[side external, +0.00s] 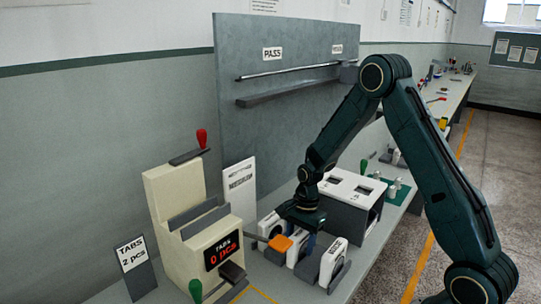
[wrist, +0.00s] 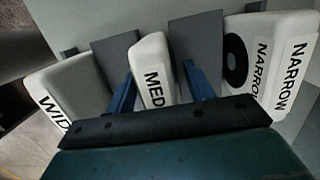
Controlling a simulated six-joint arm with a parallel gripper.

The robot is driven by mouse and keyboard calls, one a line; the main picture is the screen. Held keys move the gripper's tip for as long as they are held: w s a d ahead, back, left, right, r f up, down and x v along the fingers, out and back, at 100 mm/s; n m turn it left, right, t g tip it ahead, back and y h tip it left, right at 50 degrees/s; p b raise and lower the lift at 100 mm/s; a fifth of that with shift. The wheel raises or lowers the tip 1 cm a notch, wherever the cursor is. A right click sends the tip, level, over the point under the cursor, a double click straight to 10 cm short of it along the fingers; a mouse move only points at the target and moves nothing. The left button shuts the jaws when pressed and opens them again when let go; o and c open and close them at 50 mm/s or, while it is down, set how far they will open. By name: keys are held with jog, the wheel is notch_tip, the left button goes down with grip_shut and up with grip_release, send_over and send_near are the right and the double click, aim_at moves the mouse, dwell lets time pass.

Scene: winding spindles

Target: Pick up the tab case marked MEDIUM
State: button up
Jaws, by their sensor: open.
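The tab case marked MED, the rest of its word hidden, (wrist: 154,62) stands in the middle of the wrist view, between two grey dividers. My gripper (wrist: 159,72) is open, with one blue finger on each side of this case. Whether the fingers touch it I cannot tell. The case marked WIDE, partly covered, (wrist: 72,88) is at the left, and the case marked NARROW (wrist: 272,55) is at the right. In the side view my gripper (side external: 301,217) is low over the row of white cases, hiding part of it.
A "TABS 2 pcs" card (side external: 131,257) is farther left. A white-topped box (side external: 352,187) stands behind the row. An orange piece (side external: 281,243) is close to my gripper.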

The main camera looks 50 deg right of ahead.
jog(key=shift+f, duration=0.15)
dwell(0.4)
grip_shut()
notch_tip(320, 180, up, 20)
jog(key=shift+r, duration=0.25)
dwell(0.8)
dwell(0.4)
